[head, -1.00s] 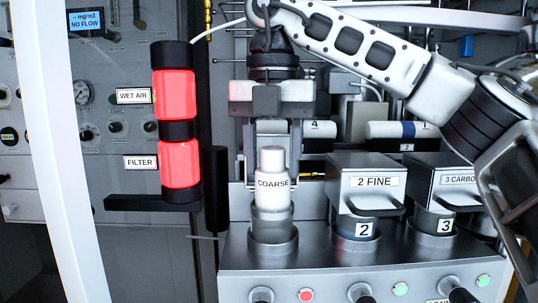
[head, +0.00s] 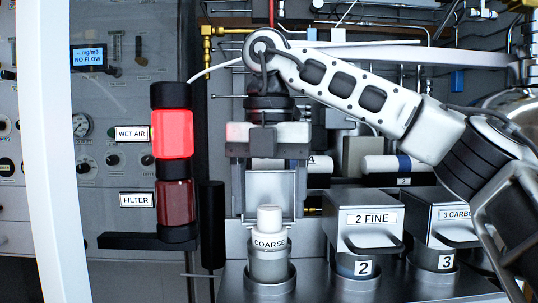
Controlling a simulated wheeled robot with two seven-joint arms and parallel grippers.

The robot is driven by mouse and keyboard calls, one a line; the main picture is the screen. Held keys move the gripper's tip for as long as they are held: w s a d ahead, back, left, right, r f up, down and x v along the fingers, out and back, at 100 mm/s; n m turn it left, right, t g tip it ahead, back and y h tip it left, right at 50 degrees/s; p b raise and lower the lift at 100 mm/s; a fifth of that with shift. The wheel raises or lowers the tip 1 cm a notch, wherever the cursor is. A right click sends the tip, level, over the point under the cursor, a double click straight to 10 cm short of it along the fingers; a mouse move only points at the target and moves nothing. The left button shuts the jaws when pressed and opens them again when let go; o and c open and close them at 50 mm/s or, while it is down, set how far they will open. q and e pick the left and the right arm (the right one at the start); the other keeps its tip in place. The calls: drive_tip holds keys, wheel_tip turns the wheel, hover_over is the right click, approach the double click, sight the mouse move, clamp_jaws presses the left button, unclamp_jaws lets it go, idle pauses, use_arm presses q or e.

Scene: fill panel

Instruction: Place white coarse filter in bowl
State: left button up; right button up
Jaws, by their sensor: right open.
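The white coarse filter (head: 269,220), labelled COARSE, stands upright in the bowl (head: 268,269) at the front of the panel. Its narrower white top sticks up above the bowl's rim, and its lower part is inside. My right gripper (head: 270,218) points down over it in the head view. Its two fingers are wide apart, one to each side of the filter's top, and seem clear of it. The gripper is open and empty. My left gripper is out of view.
Box-topped housings 2 FINE (head: 372,220) and 3 CARBON (head: 455,212) stand close on the right. A black post (head: 211,225) and a signal lamp stack (head: 173,140) stand on the left. Pipes and horizontal cylinders (head: 380,168) fill the back.

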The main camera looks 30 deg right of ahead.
wheel_tip(320, 180, up, 13)
drive_tip(key=shift+f, duration=0.2)
idle(0.4)
drive_tip(key=shift+s+f, duration=0.1)
idle(0.5)
